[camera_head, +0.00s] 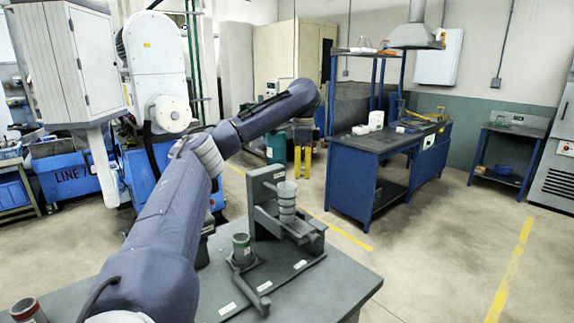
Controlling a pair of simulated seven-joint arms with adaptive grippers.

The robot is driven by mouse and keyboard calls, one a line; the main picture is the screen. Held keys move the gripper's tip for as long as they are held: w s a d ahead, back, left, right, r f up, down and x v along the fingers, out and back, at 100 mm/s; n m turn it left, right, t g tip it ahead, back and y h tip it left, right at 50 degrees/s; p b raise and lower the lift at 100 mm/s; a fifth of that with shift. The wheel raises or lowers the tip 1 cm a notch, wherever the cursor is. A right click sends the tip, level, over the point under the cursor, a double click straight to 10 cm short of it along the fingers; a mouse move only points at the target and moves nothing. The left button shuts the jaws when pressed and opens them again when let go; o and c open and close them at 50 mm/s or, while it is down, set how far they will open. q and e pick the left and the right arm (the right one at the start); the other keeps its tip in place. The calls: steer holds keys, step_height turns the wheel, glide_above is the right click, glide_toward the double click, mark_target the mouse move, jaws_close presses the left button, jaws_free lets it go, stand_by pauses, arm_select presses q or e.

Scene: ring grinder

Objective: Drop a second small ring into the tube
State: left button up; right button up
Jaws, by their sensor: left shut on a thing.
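My left arm comes in from the lower left and reaches over the grey workbench (330,292). Its far end points down, with my left gripper (303,134) small there, behind and above the tube. The gripper is shut; what it holds, apparently a small ring, is too small to make out. The pale, ribbed tube (287,204) stands upright in a grey fixture (264,188) with a tall back plate. I cannot see inside the tube. A short grey-green cylinder (242,246) stands on the bench in front. My right gripper is out of view.
Another cylinder (27,311) shows at the lower left corner. A grey bar (254,296) lies beside the short cylinder. A blue workbench (349,180) stands well behind. Concrete floor to the right is clear.

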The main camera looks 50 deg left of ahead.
arm_select(q)
steer(key=s+a+m, duration=0.1)
steer(key=s+a, duration=0.1)
steer(key=a, duration=0.3)
steer(key=shift+f, duration=2.2)
stand_by(0.5)
steer(key=o, duration=1.9)
steer(key=shift+r, duration=3.45)
